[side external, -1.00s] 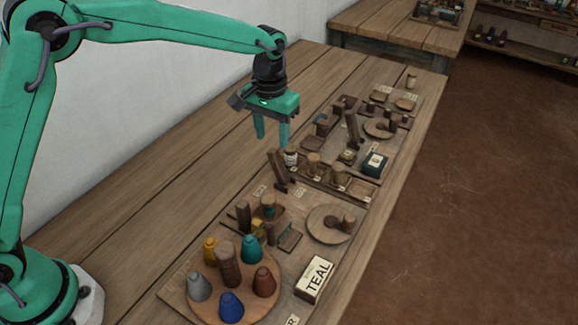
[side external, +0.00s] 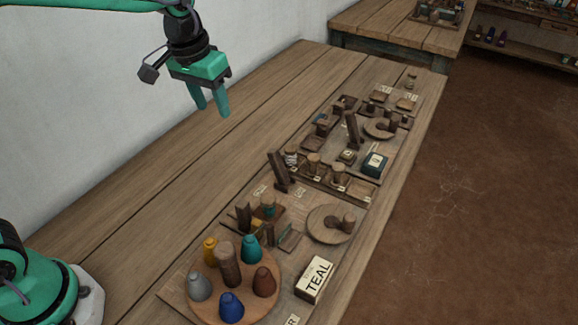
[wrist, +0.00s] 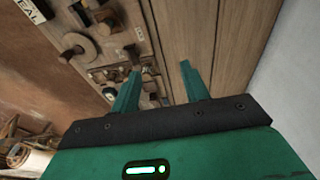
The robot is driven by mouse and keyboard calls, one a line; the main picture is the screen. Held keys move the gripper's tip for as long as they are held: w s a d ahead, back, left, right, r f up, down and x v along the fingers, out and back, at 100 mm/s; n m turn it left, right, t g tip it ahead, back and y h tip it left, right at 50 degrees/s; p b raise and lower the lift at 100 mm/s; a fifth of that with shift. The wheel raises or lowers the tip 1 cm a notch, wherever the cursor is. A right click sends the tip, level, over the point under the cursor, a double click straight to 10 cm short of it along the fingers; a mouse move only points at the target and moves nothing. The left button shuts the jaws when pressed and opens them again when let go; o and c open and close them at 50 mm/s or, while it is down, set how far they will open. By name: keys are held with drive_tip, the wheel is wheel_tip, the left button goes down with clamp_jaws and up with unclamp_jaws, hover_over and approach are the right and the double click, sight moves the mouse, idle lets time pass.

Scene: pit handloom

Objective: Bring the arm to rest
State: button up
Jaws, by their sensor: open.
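My gripper (side external: 210,106) is raised above the bare planks of the bench (side external: 170,170), left of the boards with wooden parts. Its two teal fingers point down, stand apart and hold nothing. In the wrist view the open fingers (wrist: 157,88) show with bare planks beyond them on the right and the boards on the left. The upper part of my arm runs out of the top of the side view.
A round wooden tray (side external: 215,313) holds several coloured cones around a post. Boards with pegs, discs and small boxes (side external: 375,164) run along the bench's right side. The left planks are clear. A wall stands behind.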

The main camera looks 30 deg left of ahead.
drive_tip(key=s+a+t, duration=0.1)
drive_tip(key=s+a, duration=0.3)
drive_tip(key=s, duration=0.5)
drive_tip(key=s+a+r+t, duration=0.1)
drive_tip(key=s+a, duration=0.3)
drive_tip(key=s, duration=0.6)
drive_tip(key=shift+s+a+t, duration=0.2)
drive_tip(key=shift+s+t, duration=0.05)
drive_tip(key=shift+t, duration=0.55)
